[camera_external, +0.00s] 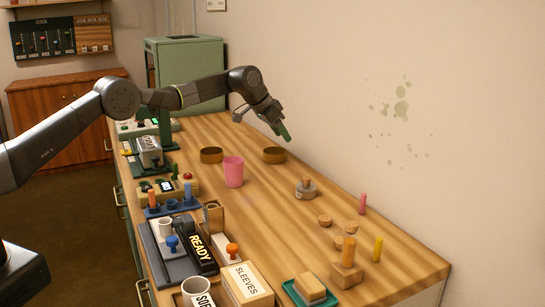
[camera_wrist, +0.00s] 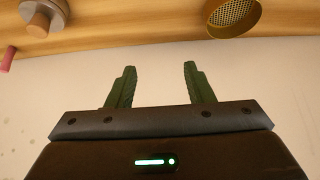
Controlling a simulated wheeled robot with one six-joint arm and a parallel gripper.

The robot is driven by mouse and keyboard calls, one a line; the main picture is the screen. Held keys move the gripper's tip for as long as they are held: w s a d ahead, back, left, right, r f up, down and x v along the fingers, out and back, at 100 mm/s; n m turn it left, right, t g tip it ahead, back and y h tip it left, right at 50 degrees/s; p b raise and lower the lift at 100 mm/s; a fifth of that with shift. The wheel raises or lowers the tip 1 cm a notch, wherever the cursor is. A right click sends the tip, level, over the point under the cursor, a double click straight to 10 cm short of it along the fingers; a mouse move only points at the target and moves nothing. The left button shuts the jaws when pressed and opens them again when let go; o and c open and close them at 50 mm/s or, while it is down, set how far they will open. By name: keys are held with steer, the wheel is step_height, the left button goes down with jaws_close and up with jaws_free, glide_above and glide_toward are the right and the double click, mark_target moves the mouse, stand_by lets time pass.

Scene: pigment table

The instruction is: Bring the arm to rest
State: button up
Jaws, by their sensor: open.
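My arm reaches from the left over the far part of the wooden table (camera_external: 340,232) in the external view. My gripper (camera_external: 285,133) hangs above the table's back edge near the wall, above a round brass sieve (camera_external: 274,155). In the wrist view my gripper (camera_wrist: 158,72) has its two green fingers apart, with nothing between them. The sieve with its mesh (camera_wrist: 234,14) shows at the top right of that view, clear of the fingers.
A pink cup (camera_external: 233,171) and a second sieve (camera_external: 211,155) stand below the arm. A grey jar with a stopper (camera_external: 305,189) and several corks and coloured sticks stand on the right. Trays and boxes fill the left edge. The wall (camera_wrist: 255,75) is close.

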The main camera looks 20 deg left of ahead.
steer(key=shift+s+d+f, duration=0.1)
steer(key=shift+d+f, duration=0.05)
steer(key=shift+f, duration=1.8)
